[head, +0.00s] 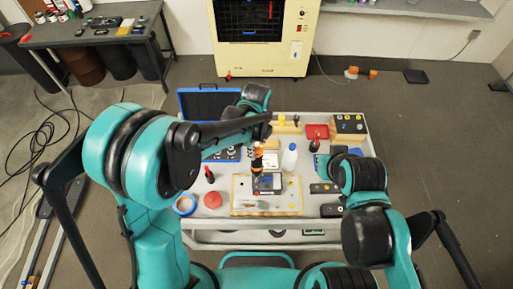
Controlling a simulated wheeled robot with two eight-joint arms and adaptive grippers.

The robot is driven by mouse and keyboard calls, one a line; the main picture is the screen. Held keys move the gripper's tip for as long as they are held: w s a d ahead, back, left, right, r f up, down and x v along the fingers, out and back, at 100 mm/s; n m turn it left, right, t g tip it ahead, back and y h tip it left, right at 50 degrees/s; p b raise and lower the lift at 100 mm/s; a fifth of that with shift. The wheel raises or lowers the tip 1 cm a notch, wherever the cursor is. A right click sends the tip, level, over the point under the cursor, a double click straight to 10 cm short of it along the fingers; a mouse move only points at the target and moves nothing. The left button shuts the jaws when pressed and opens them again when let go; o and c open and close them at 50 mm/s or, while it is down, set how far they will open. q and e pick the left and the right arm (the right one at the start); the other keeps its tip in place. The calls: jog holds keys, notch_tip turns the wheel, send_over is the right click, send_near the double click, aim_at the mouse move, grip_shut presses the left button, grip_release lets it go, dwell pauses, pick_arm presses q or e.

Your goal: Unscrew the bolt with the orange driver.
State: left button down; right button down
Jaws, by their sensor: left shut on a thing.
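My left gripper (259,143) is above the middle of the work cart, shut on the orange driver (257,162). The driver is roughly upright, with its lower end over a small dark device (268,184). Whether its tip touches the device is too small to tell. The device sits on a light wooden board (285,206). The bolt cannot be made out; it is too small or hidden by the driver. My right arm is folded over the right side of the cart, and its fingers cannot be made out.
The cart (224,226) is crowded. A blue tape roll (184,205) and a red round item (212,200) lie left of the board. A white bottle (289,158) stands behind it. A red tray (318,131) and an open blue case (208,104) are at the back.

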pick_arm(q)
jog(key=shift+r+p, duration=2.15)
jog(key=shift+r, duration=1.8)
jog(key=shift+f, duration=0.15)
